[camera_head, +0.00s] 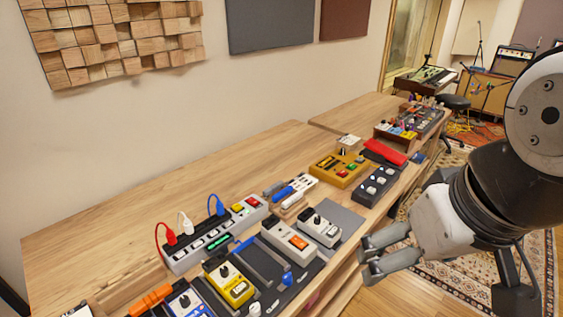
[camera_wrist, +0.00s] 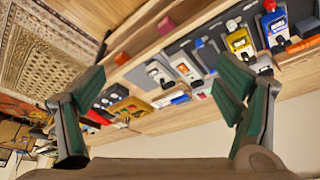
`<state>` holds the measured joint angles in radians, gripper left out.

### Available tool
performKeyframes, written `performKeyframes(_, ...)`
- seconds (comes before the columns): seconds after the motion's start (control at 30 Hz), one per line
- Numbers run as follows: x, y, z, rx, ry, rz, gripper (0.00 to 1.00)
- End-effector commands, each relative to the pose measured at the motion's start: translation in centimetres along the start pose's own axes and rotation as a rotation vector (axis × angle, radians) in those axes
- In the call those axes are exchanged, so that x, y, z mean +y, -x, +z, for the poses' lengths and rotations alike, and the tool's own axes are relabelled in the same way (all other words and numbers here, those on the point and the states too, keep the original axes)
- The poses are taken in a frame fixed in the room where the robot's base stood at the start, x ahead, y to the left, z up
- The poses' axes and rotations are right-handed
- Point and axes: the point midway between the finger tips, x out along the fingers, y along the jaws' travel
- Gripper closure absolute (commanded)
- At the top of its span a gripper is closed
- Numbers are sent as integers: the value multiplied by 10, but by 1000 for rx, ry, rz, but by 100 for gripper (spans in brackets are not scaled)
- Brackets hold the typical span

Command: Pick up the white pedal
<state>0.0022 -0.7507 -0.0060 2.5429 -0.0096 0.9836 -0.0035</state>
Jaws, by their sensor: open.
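Two whitish pedals lie side by side on the dark board on the bench. One pale pedal with an orange switch (camera_head: 290,241) is nearer, and a white pedal with a dark knob and pale switch (camera_head: 319,227) is just right of it. In the wrist view, the white pedal (camera_wrist: 158,73) and the orange-switch pedal (camera_wrist: 184,67) show ahead, between the fingers. I cannot tell which one the task names. My gripper (camera_head: 368,257) is open and empty, off the bench's front edge, right of the pedals. Its two spread fingers (camera_wrist: 160,90) frame the wrist view and touch no pedal.
A yellow pedal (camera_head: 229,283) stands left of the whitish ones, and a power strip (camera_head: 213,236) with cables stands behind. A yellow multi-knob box (camera_head: 339,168) and a dark box (camera_head: 376,185) lie farther right. Bare bench (camera_head: 150,205) runs along the wall.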

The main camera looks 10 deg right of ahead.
Motion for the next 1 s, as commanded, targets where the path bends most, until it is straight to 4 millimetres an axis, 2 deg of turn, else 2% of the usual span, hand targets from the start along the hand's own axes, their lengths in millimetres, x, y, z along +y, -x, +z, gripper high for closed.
performKeyframes(0.43,0,0,0,0,0,0,15)
performKeyframes(0.5,0,0,0,0,-4,-1,27)
performKeyframes(0.63,-2,-8,-11,-12,-91,-20,27)
performKeyframes(0.77,-8,-29,-41,-47,-347,-66,27)
performKeyframes(1.0,-10,-93,-115,-152,-1027,-132,27)
